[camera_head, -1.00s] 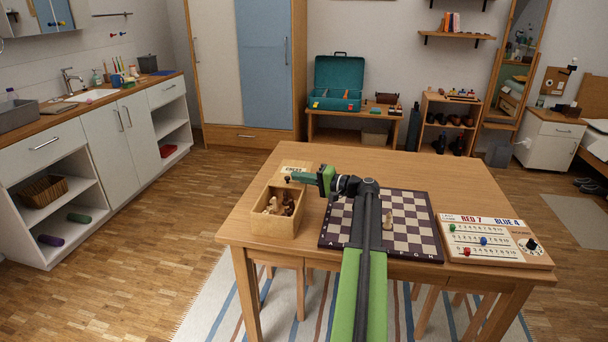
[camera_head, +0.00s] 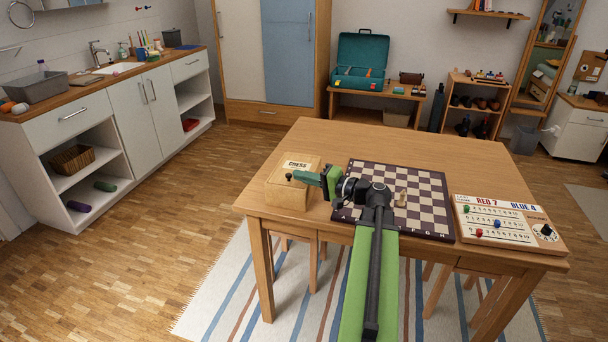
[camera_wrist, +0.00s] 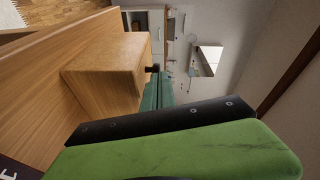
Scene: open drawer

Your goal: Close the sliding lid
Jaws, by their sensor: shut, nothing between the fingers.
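The wooden chess box (camera_head: 289,195) stands near the left front of the table. A dark knob (camera_head: 289,177) stands up near the lid's front edge. My gripper (camera_head: 299,176) is shut and empty, with its green fingertips right beside the knob; I cannot tell whether they touch. In the wrist view, the box (camera_wrist: 108,68) lies to the left of the fingers (camera_wrist: 158,88), and the knob (camera_wrist: 152,69) shows near their tips.
A chessboard (camera_head: 425,190) lies to the right of the box, partly under my arm, with a light chess piece (camera_head: 401,198) on it. A scoreboard (camera_head: 500,222) sits at the table's right. The back of the table (camera_head: 400,145) is clear.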

